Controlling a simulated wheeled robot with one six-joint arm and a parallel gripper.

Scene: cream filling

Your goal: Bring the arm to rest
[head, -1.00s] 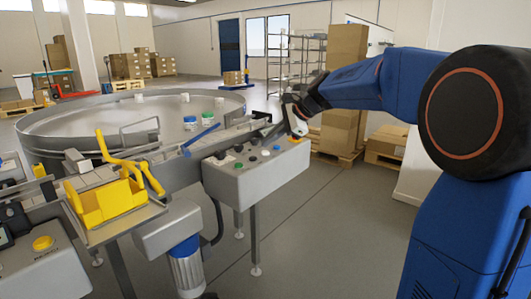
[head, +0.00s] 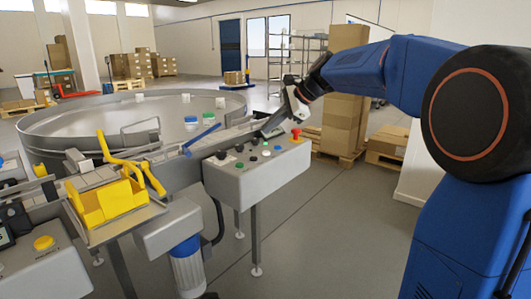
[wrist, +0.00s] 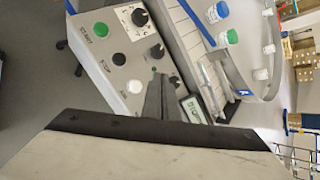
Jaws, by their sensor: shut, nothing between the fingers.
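My blue arm reaches in from the right in the head view. My gripper (head: 268,130) is above the back edge of the grey control box (head: 255,178), and its dark fingers point down and to the left. In the wrist view my gripper (wrist: 158,80) also shows, with its two dark fingers together and nothing between them. The control box (wrist: 128,75) lies beyond them, with a green button (wrist: 100,29), black knobs and a white button (wrist: 134,87). I cannot tell the exact gap between fingertips and box.
A red emergency button (head: 296,132) stands on the box's right end. A round metal table (head: 60,125) with several white, green and blue-topped jars is behind. A yellow bin (head: 105,203) is at left. Stacked cartons (head: 345,95) stand behind my arm. The floor in front is clear.

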